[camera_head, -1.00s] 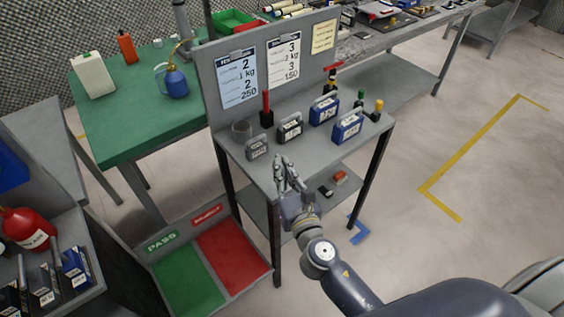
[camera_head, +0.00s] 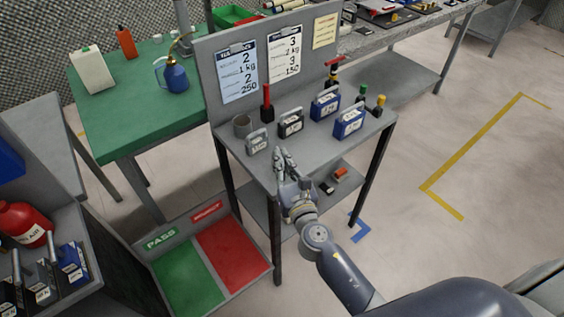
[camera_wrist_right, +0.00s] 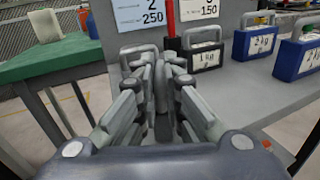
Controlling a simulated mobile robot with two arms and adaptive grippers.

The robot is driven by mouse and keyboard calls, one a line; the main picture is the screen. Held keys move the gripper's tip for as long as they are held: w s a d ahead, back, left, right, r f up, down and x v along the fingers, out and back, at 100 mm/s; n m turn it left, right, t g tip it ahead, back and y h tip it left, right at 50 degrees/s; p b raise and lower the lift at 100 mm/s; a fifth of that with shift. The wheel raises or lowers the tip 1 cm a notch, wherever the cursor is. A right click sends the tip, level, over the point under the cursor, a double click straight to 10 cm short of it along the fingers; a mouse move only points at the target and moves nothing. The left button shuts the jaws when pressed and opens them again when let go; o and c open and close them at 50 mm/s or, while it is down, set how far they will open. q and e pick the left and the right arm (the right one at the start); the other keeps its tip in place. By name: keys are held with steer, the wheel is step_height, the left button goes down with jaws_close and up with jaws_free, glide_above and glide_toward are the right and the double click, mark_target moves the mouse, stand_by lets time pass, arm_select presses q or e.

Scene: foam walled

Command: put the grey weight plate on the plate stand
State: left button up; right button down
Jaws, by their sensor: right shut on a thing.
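My right gripper (camera_head: 284,158) is over the front edge of the grey bench, its fingers pointing at the bench top. In the right wrist view the fingers (camera_wrist_right: 161,78) are nearly together on a narrow grey piece, which I take to be the grey weight plate (camera_wrist_right: 162,100), seen edge-on and mostly hidden by the fingers. A grey block with a handle (camera_head: 258,143) stands on the bench just left of the gripper, apart from it. A red upright post on a dark base (camera_head: 266,108) stands behind; I cannot tell whether it is the plate stand. My left gripper is not in view.
A black handled weight (camera_head: 291,123) and blue handled weights (camera_head: 348,122) stand on the bench (camera_head: 313,157). A back panel (camera_head: 207,80) with cards rises behind. Red and green trays (camera_head: 232,252) lie below left.

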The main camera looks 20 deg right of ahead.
steer(key=c, duration=2.1)
jaws_free()
steer(key=shift+f, duration=0.1)
steer(key=o, duration=0.4)
steer(key=shift+r, duration=0.2)
steer(key=shift+s+f, duration=0.2)
steer(key=shift+s, duration=0.15)
steer(key=s+b, duration=0.2)
steer(key=s, duration=0.9)
steer(key=shift+s+r+b, duration=0.15)
steer(key=shift+r+b, duration=0.1)
steer(key=shift+b, duration=0.1)
